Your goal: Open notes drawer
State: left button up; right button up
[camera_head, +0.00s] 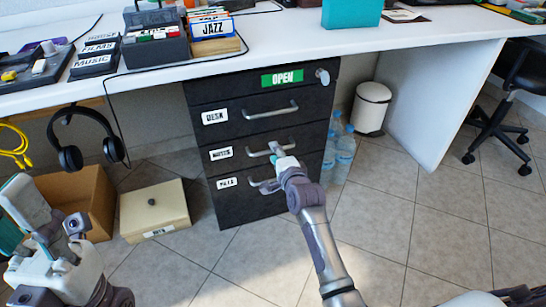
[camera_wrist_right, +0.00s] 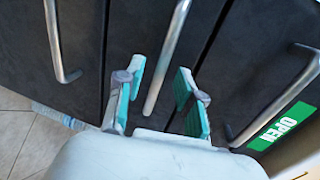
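The black drawer cabinet (camera_head: 235,97) stands under the white desk. Its middle drawer carries the NOTES label (camera_head: 221,153) and looks flush with the front. My right gripper (camera_head: 280,155) is at the notes drawer's handle (camera_head: 256,153), partly covering it. In the right wrist view, that metal handle (camera_wrist_right: 163,75) lies between the fingers of my right gripper (camera_wrist_right: 157,98), which are apart and not closed on it. My left gripper (camera_head: 48,222) is at the lower left, away from the cabinet; its finger opening is unclear.
The desk drawer handle (camera_head: 272,110) is above and the mail drawer handle (camera_head: 264,186) below. A green OPEN sign (camera_head: 282,78) is at the cabinet top. Left are a cardboard box (camera_head: 92,193) and beige box (camera_head: 153,209); right are bottles (camera_head: 345,145) and a white bin (camera_head: 371,108). Floor in front is clear.

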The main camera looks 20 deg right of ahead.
jog(key=shift+b+x, duration=0.35)
jog(key=shift+x, duration=0.85)
grip_shut()
